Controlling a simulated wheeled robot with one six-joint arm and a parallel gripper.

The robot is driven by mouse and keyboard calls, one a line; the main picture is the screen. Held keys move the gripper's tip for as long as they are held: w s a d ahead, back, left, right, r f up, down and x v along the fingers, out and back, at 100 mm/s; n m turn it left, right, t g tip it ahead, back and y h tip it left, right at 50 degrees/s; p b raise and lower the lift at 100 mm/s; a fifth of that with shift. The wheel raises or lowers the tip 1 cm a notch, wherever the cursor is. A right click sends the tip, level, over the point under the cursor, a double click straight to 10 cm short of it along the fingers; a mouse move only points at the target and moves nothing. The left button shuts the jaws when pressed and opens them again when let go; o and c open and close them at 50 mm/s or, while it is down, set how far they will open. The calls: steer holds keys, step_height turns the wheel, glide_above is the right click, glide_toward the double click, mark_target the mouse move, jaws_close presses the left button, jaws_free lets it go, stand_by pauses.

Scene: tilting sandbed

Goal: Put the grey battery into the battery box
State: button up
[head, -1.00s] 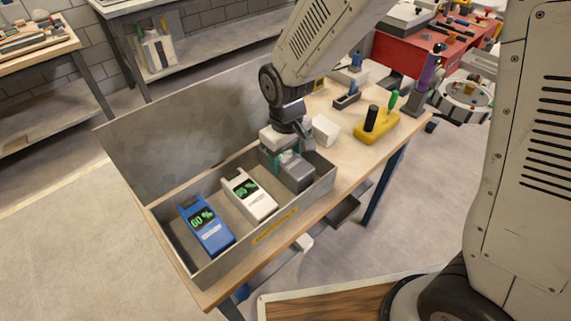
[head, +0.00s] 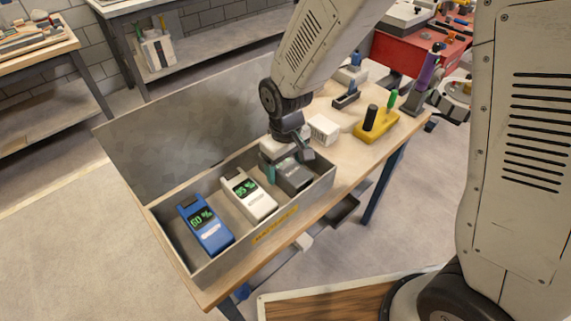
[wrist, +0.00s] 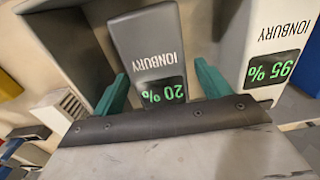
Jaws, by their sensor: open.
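The grey battery (head: 294,177) lies in the right end of the grey battery box (head: 218,268), beside the white battery. In the wrist view the grey battery (wrist: 150,48) shows "IONBURY" and a green "20 %", and lies between the two teal fingers. My gripper (head: 287,167) is open above its rear end, one finger on each side, apart from the battery as far as I can see. In the wrist view my gripper (wrist: 160,85) shows both fingertips spread wider than the battery.
A white battery (head: 249,195) reading 95 % and a blue battery (head: 206,226) reading 60 % lie in the box. A white block (head: 323,129) and a yellow tool holder (head: 376,123) stand on the table behind the box.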

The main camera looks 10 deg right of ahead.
mark_target(285, 165)
step_height(285, 165, up, 11)
steer(key=s+d+r+m, duration=0.2)
steer(key=s+d+r, duration=0.1)
steer(key=d+r, duration=0.4)
steer(key=s+d+r+m, duration=0.2)
steer(key=s+d, duration=0.4)
steer(key=s, duration=0.2)
steer(key=s+d+r+m+t, duration=0.1)
steer(key=s+d+r+m, duration=0.1)
steer(key=s+d, duration=0.4)
steer(key=s+r, duration=0.1)
steer(key=s, duration=0.2)
steer(key=shift+s+d+m, duration=0.25)
steer(key=shift+m, duration=0.15)
steer(key=shift+r, duration=0.1)
